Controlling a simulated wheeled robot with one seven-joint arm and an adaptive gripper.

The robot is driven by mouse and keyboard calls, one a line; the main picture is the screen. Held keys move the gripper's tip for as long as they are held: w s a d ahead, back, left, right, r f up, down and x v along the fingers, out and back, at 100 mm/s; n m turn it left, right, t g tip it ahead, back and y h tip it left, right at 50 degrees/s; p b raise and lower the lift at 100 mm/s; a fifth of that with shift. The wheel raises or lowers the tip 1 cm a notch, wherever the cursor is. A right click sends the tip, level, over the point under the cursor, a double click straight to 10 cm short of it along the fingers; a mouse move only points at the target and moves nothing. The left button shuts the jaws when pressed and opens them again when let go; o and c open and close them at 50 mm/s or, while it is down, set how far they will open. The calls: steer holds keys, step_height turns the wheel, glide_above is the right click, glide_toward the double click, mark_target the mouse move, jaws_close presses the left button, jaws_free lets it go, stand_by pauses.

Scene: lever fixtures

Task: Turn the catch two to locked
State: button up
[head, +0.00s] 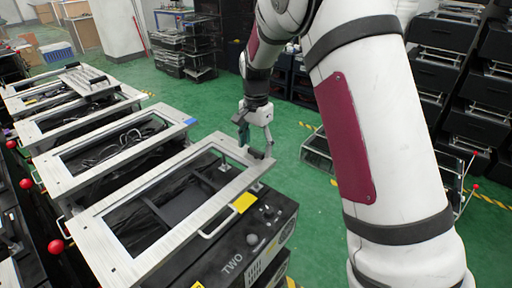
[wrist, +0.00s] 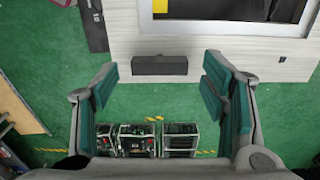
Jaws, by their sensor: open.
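The fixture marked TWO (head: 232,264) stands at the front, with a pale metal frame (head: 90,251) on top and a yellow label (head: 243,203) at its side. My gripper (head: 256,147) is at this frame's far right corner, fingers open. In the wrist view a dark rectangular block (wrist: 159,65), which looks like the catch, sits at the pale frame's edge (wrist: 205,46). It lies ahead of and between the open fingertips (wrist: 158,72), apart from both. In the head view my gripper partly hides that corner, so the catch's position is unclear there.
Red ball knobs (head: 56,246) stick out at left. A frame handle (head: 219,222) is at the near side.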

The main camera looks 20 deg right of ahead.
mark_target(256, 151)
step_height(256, 151, up, 11)
stand_by(0.3)
steer(key=shift+f, duration=0.1)
steer(key=s+r+n+t, duration=0.1)
steer(key=s+r+n, duration=0.3)
steer(key=s, duration=0.5)
steer(key=s+r+n+t, duration=0.1)
steer(key=s+r, duration=0.4)
steer(key=s, duration=0.4)
steer(key=s+f+n+t, duration=0.2)
steer(key=s+n, duration=0.4)
steer(key=s, duration=1.1)
steer(key=shift+s+d+f, duration=0.15)
steer(key=shift+d+f, duration=0.05)
steer(key=shift+f, duration=0.35)
